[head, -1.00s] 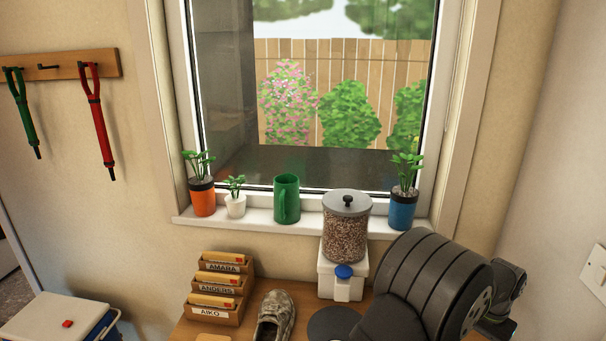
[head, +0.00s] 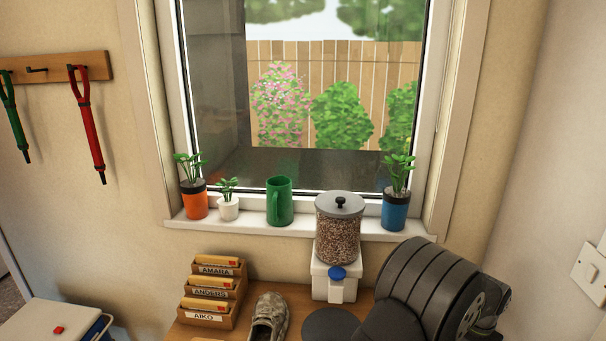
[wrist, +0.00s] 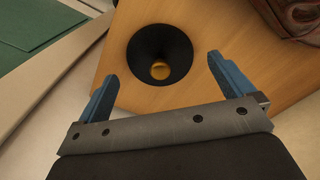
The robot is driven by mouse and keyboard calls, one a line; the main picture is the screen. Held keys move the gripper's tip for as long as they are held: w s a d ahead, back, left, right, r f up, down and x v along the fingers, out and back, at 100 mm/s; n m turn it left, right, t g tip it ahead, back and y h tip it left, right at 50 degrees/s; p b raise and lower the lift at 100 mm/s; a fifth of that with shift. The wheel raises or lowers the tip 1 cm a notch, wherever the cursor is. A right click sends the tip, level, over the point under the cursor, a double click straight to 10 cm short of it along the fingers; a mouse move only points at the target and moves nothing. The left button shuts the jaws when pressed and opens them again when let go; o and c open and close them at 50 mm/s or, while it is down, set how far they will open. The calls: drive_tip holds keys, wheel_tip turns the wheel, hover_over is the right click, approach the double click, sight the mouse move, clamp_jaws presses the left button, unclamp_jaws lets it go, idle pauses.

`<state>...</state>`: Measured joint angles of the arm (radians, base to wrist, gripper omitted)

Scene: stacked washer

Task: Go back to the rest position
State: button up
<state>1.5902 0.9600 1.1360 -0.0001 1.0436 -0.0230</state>
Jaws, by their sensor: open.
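My gripper (wrist: 160,80) shows in the wrist view, with its two blue fingers spread wide apart and nothing between them. It points down over a wooden top (wrist: 215,30). A black round funnel-like bowl (wrist: 160,42) with a small gold disc (wrist: 160,71) in it lies just beyond the fingertips. I cannot tell the height between them. In the head view my gripper is out of sight; only a dark part of my arm shows at the lower right.
A pellet dispenser (head: 338,235), a camouflage shoe (head: 270,318) and a letter sorter (head: 212,295) stand on the wooden top. A cooler (head: 45,322) is at lower left. A brown item (wrist: 292,18) sits at the wrist view's upper right.

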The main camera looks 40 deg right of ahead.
wheel_tip(320, 180, up, 2)
drive_tip(key=shift+r, duration=0.1)
drive_tip(key=s+a+r, duration=0.6)
drive_tip(key=s+r, duration=0.1)
drive_tip(key=s, duration=0.3)
drive_tip(key=w+a+r, duration=0.3)
drive_tip(key=w+a, duration=1.6)
drive_tip(key=w, duration=0.3)
drive_tip(key=shift+n, duration=0.3)
drive_tip(key=w+f, duration=0.2)
drive_tip(key=w, duration=0.1)
drive_tip(key=w+f, duration=0.2)
drive_tip(key=w, duration=0.2)
drive_tip(key=w+d+f, duration=0.1)
drive_tip(key=w+f, duration=0.1)
drive_tip(key=w, duration=0.1)
drive_tip(key=shift+w+f, duration=0.15)
drive_tip(key=shift+w, duration=0.25)
drive_tip(key=shift+o, duration=0.2)
